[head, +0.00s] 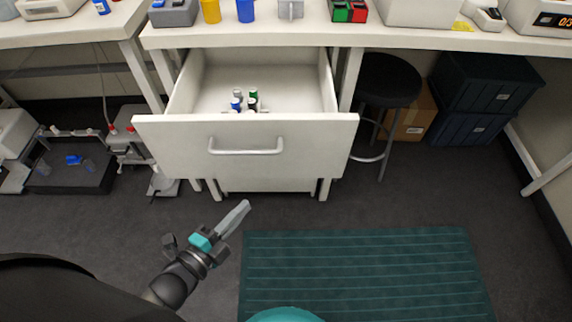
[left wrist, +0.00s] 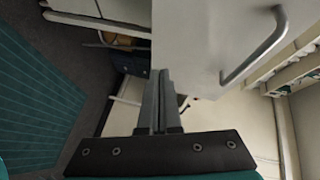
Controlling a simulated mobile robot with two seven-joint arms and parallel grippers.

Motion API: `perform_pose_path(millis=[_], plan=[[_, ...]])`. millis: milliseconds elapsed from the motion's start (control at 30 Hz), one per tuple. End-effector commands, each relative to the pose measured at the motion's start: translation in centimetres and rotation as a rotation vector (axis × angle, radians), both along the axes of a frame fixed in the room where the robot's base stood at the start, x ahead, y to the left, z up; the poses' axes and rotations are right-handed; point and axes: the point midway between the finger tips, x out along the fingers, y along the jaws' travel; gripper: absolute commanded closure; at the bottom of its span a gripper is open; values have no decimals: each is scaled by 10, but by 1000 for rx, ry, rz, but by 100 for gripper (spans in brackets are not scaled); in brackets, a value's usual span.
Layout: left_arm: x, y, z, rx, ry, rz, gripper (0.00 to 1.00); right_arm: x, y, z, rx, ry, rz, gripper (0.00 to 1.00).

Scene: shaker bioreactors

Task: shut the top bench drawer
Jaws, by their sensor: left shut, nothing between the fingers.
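The top bench drawer (head: 180,150) is pulled well out from under the white bench (head: 300,38). Its front carries a bar handle (head: 246,147). Several small bottles with blue, green and black caps (head: 245,101) stand inside it. My left gripper (head: 236,213) is shut and empty, below and in front of the drawer front, apart from it. In the left wrist view the shut fingers (left wrist: 160,88) point ahead, with the drawer front (left wrist: 205,55) and its handle (left wrist: 255,50) to their right. My right gripper is not in view.
A black stool (head: 388,82) stands right of the drawer, beside dark crates (head: 483,85) and a cardboard box (head: 412,115). A teal mat (head: 365,275) lies on the floor at front right. Lab equipment (head: 70,165) sits low at left.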

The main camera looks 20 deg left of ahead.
Motion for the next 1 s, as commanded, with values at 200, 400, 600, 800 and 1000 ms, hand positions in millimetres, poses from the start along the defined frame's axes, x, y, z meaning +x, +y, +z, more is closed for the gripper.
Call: perform_pose_path(millis=[200, 400, 600, 800, 1000], plan=[[-18, -23, 46, 160, -213, -196, 100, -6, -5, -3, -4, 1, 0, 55], [-17, -32, 54, 190, -259, -237, 100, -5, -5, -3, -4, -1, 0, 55], [13, -48, 53, 188, -261, -235, 100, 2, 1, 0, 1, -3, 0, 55], [50, -69, 53, 186, -258, -234, 100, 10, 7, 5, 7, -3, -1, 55], [81, -73, 52, 189, -256, -234, 100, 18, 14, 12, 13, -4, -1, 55]])
